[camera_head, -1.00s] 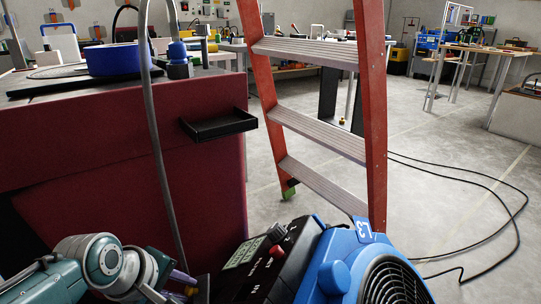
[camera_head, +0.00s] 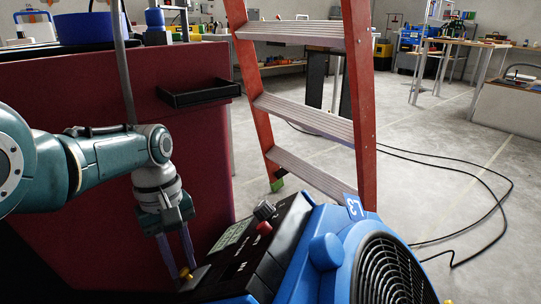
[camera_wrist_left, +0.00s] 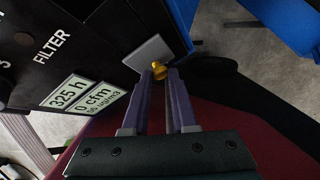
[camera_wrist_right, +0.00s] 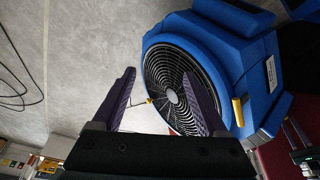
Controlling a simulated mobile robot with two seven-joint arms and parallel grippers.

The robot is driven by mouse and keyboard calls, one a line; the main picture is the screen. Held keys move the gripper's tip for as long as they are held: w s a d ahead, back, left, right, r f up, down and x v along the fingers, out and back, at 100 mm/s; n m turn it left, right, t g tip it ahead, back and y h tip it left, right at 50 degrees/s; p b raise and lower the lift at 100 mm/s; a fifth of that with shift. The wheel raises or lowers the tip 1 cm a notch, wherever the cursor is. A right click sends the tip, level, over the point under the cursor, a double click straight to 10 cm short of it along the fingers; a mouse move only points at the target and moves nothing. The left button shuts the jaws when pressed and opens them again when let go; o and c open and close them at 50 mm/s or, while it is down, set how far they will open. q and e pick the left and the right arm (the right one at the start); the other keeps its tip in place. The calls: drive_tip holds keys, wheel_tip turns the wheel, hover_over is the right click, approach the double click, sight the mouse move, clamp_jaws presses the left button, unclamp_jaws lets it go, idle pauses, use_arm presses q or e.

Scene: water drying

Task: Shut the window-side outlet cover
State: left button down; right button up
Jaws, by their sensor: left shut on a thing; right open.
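My left gripper (camera_head: 183,268) reaches down at the left side of the blue machine (camera_head: 330,250), beside its black control panel (camera_head: 258,245). In the left wrist view, its purple fingers (camera_wrist_left: 161,78) are shut on a small yellow knob (camera_wrist_left: 159,67). The knob lies at a light grey flat plate (camera_wrist_left: 148,53) at the panel's edge; this may be the outlet cover, but I cannot tell how far it is open. My right gripper (camera_wrist_right: 158,74) is open and empty in front of the machine's round fan grille (camera_wrist_right: 172,92); it is outside the head view.
A red ladder (camera_head: 305,110) stands behind the machine. A dark red cabinet (camera_head: 80,160) with a black tray (camera_head: 200,93) fills the left. A black cable (camera_head: 500,190) lies on the floor at right. Open floor (camera_head: 430,170) spreads beyond.

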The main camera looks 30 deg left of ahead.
use_arm(q)
drive_tip(key=shift+f, duration=0.1)
idle(0.4)
drive_tip(key=c, duration=1)
unclamp_jaws()
wheel_tip(320, 180, up, 10)
drive_tip(key=a+p, duration=0.1)
drive_tip(key=p, duration=0.6)
drive_tip(key=shift+w, duration=0.3)
